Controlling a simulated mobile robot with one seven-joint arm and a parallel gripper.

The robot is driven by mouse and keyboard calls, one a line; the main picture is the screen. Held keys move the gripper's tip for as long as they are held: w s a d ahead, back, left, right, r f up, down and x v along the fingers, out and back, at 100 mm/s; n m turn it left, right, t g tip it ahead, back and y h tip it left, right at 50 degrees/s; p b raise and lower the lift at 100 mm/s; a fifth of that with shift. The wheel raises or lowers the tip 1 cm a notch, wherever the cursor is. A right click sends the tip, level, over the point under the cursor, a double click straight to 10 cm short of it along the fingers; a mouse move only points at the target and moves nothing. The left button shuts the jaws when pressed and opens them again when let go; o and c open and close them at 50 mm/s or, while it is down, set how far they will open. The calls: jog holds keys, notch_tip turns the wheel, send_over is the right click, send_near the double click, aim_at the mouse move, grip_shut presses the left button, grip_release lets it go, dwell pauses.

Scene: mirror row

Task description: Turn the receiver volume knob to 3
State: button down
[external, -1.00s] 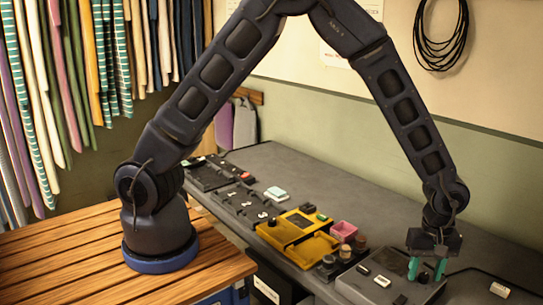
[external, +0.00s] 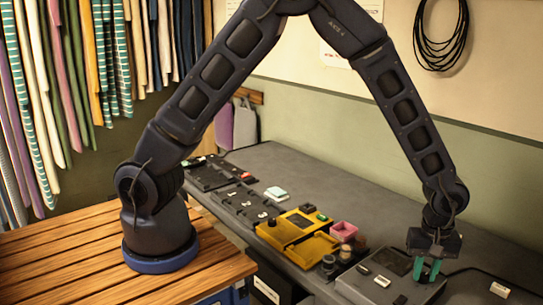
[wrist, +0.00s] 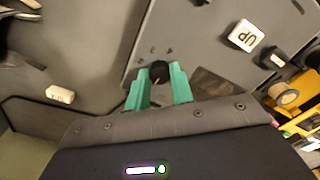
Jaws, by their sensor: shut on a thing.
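The receiver (external: 372,288) is a grey box at the front right of the bench in the external view. Its grey panel (wrist: 205,40) fills much of the wrist view. A small round black knob (wrist: 159,72) with a pale pointer line and small dark marks around it sits on that panel. My gripper (external: 427,270) points down over the receiver. In the wrist view its green fingers (wrist: 159,78) are shut on the knob, one on each side. The external view hides the knob behind the fingers, and the marks are too small to read.
A white lettered block (wrist: 245,36) and a black switch (wrist: 273,56) are on the receiver. A yellow unit (external: 290,232) and a pink box (external: 343,231) stand to its left. A small white block (external: 499,289) lies on the bench at right, near a black cable.

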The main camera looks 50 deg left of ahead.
aim_at(424, 275)
jog(key=m, duration=0.6)
jog(key=shift+m, duration=0.4)
jog(key=m, duration=0.6)
jog(key=shift+m, duration=0.3)
jog(key=m, duration=1.2)
jog(key=c, duration=1.2)
grip_release()
notch_tip(424, 275, up, 11)
